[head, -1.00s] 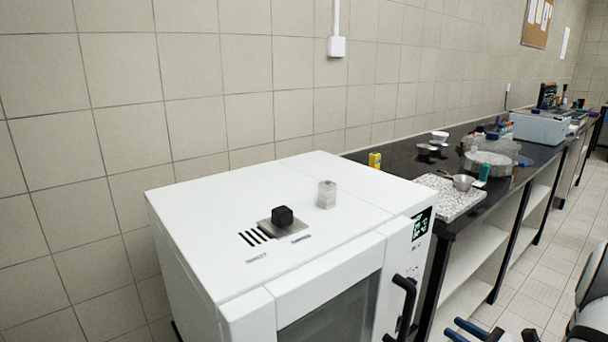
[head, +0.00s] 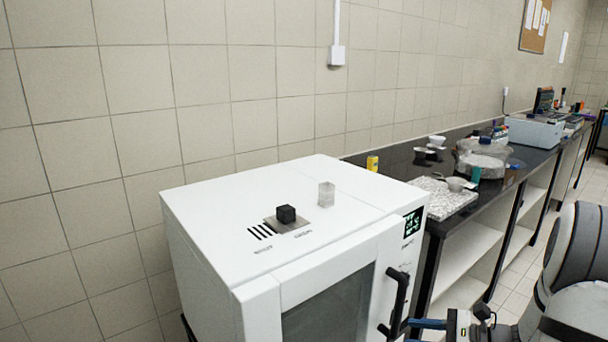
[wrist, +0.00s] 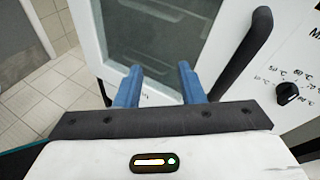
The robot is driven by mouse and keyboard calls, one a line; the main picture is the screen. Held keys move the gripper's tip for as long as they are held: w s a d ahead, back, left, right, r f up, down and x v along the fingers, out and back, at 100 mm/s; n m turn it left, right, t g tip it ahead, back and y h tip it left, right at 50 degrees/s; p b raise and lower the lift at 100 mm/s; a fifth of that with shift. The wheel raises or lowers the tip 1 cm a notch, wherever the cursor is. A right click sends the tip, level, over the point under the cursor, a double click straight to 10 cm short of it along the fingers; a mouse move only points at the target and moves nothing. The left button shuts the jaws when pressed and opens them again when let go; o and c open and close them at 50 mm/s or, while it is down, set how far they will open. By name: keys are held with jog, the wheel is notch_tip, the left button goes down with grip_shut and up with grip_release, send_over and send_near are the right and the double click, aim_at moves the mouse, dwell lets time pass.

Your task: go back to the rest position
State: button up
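My gripper is at the bottom right of the head view, where one blue finger (head: 428,323) shows below the oven's black door handle (head: 396,300). In the wrist view my gripper (wrist: 158,72) has its two blue fingers apart with nothing between them. The fingers are in front of the glass of the oven door (wrist: 158,35). The black handle (wrist: 243,52) runs to the right of the fingers, and I see no grip on it. The white oven (head: 300,240) stands in the middle of the head view; its door looks shut there.
A black block (head: 286,214) and a clear jar (head: 326,194) stand on the oven top. The dark bench (head: 400,165) along the wall holds a speckled slab (head: 445,197) and a light blue box (head: 535,131). Tiled floor (wrist: 50,75) shows free at left in the wrist view.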

jog(key=s+a+r+n+g+h+p, duration=0.2)
jog(key=s+a+r+n+g+p, duration=0.1)
jog(key=s+a+r+n+g, duration=0.35)
jog(key=s+a+r+n+t+h+p, duration=0.1)
jog(key=s+r+n+h+p, duration=0.1)
jog(key=s+r+n+h, duration=0.3)
jog(key=s+a+r+n+t+h+p, duration=0.1)
jog(key=s+a+r+n+h+p, duration=0.1)
jog(key=s+r+n+h, duration=0.3)
jog(key=r+n+h+p, duration=0.1)
jog(key=n, duration=0.3)
jog(key=shift+a, duration=0.25)
